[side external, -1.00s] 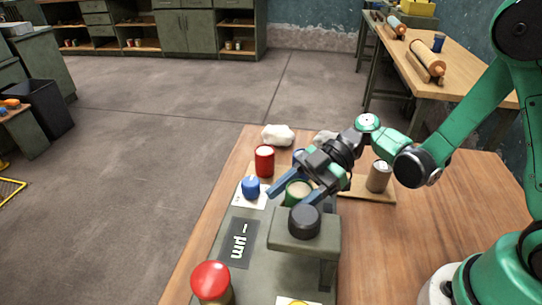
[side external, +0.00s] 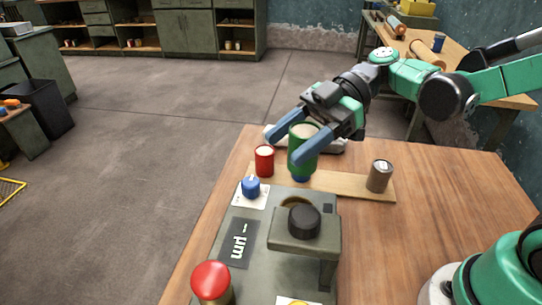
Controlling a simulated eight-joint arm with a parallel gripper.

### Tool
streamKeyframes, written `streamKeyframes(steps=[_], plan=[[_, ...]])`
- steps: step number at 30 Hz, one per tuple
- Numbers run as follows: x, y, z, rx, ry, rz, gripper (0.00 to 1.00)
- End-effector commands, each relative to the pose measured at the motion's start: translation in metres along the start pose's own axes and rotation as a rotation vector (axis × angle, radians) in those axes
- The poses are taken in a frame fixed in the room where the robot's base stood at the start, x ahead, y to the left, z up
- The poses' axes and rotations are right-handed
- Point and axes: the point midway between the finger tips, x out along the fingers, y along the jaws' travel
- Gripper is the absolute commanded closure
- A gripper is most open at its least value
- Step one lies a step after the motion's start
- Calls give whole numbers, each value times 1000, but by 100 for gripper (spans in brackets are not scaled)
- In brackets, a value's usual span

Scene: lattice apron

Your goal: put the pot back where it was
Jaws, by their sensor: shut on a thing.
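A green pot (side external: 303,158) with a pale top is held upright between the two blue fingers of my gripper (side external: 287,149), which is shut on it.
The machine carries a blue knob (side external: 251,187), a black knob (side external: 304,221) and a red button (side external: 211,280). The right part of the wooden table (side external: 440,190) is clear.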

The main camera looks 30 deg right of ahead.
Motion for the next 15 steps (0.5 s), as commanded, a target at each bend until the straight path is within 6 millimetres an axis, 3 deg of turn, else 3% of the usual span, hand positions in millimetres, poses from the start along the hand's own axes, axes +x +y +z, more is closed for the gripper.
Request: streamKeyframes(steps=[6, 15], plan=[[-18, 0, -44, 0, 0, 0, 100], [-33, 0, -80, 0, 0, 1, 100]])
